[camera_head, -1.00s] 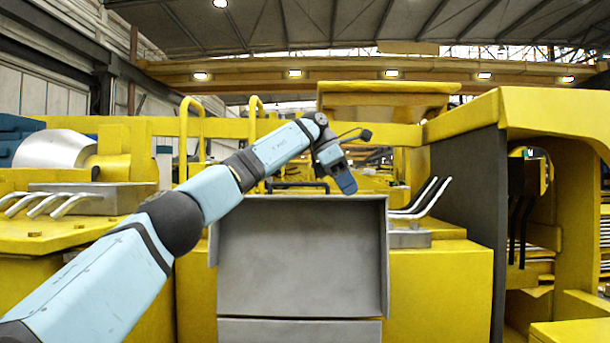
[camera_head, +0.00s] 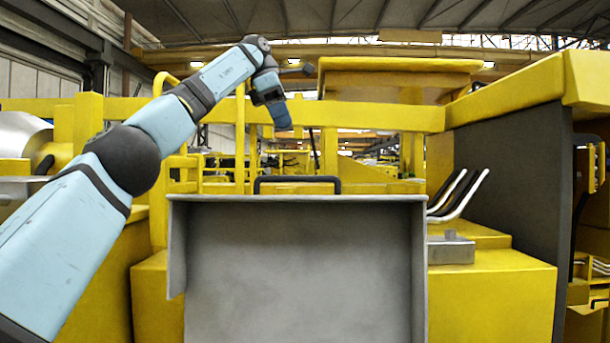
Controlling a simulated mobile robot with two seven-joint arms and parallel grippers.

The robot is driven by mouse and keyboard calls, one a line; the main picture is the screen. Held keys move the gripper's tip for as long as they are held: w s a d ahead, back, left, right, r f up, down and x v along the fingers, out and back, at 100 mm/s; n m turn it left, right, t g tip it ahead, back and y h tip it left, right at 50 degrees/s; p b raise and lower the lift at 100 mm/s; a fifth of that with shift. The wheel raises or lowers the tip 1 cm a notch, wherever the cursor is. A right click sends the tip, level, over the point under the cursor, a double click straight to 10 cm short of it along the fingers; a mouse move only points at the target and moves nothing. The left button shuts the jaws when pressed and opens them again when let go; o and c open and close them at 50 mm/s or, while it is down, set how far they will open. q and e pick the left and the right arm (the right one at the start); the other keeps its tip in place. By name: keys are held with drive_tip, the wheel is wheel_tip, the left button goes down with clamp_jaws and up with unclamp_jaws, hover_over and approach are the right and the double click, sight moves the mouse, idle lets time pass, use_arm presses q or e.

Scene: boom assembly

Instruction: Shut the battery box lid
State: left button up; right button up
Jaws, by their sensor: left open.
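The battery box lid (camera_head: 305,270) is a grey metal panel with a top rim and side walls. It stands raised and open, its hollow inside facing me, in the lower middle of the head view. A black handle (camera_head: 297,180) shows just above its top edge. The box below the lid is out of frame. My left arm comes in from the left and bends down at the wrist. My left gripper (camera_head: 283,122) points down above the lid's top edge, apart from it, open and empty. Its exact depth relative to the lid is hard to tell. My right gripper is not in view.
Yellow machine body (camera_head: 490,290) flanks the lid. Yellow rails (camera_head: 240,140) stand behind my left wrist.

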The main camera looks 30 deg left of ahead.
use_arm(q)
drive_tip(key=x, duration=0.8)
drive_tip(key=s+d+x, duration=0.1)
drive_tip(key=x, duration=0.3)
drive_tip(key=shift+r, duration=0.15)
drive_tip(key=shift+w+d+f, duration=0.1)
drive_tip(key=shift+w+f, duration=0.1)
drive_tip(key=shift+f, duration=0.4)
drive_tip(key=shift+d, duration=0.1)
clamp_jaws()
